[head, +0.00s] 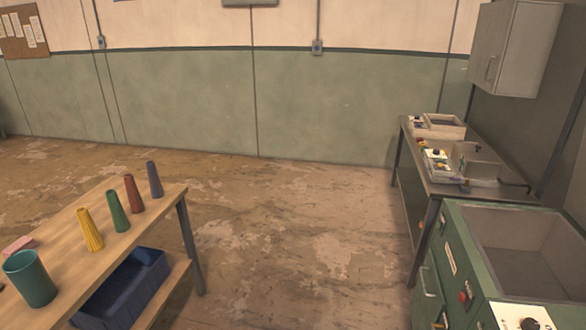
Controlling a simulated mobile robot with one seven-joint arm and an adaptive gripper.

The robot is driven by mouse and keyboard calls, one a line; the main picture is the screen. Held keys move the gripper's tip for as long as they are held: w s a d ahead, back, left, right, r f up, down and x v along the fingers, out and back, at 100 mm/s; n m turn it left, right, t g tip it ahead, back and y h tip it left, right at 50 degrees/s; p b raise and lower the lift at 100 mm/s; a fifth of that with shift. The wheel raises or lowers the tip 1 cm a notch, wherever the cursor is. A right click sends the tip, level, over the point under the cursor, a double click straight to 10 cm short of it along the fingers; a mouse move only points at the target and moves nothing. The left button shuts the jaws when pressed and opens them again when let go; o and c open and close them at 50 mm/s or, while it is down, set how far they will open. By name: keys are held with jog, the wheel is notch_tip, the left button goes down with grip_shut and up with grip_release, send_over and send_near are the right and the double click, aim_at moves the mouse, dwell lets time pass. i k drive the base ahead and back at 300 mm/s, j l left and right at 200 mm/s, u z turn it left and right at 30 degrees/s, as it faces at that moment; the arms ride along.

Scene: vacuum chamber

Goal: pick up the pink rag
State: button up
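A small flat pink thing, which looks like the pink rag (19,245), lies on the wooden table (152,213) at the far left of the head view. It is just behind a teal cup (29,279), which may hide part of it. My gripper is not in view.
Yellow (89,230), green (117,212), red (133,194) and purple (154,180) tapered cones stand in a row on the table. A blue bin (125,288) sits on its lower shelf. Open floor (300,235) separates it from the green machine (455,265) and bench (425,178).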

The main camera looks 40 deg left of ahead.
aim_at(24, 243)
jog(key=u, duration=3.1)
jog(key=i+l+u, duration=0.15)
jog(key=i, duration=0.4)
jog(key=i+l+u, duration=0.15)
jog(key=i+l, duration=0.2)
jog(key=i, duration=0.2)
jog(key=i+l+u, duration=0.15)
jog(key=i+l, duration=0.15)
jog(key=i, duration=0.2)
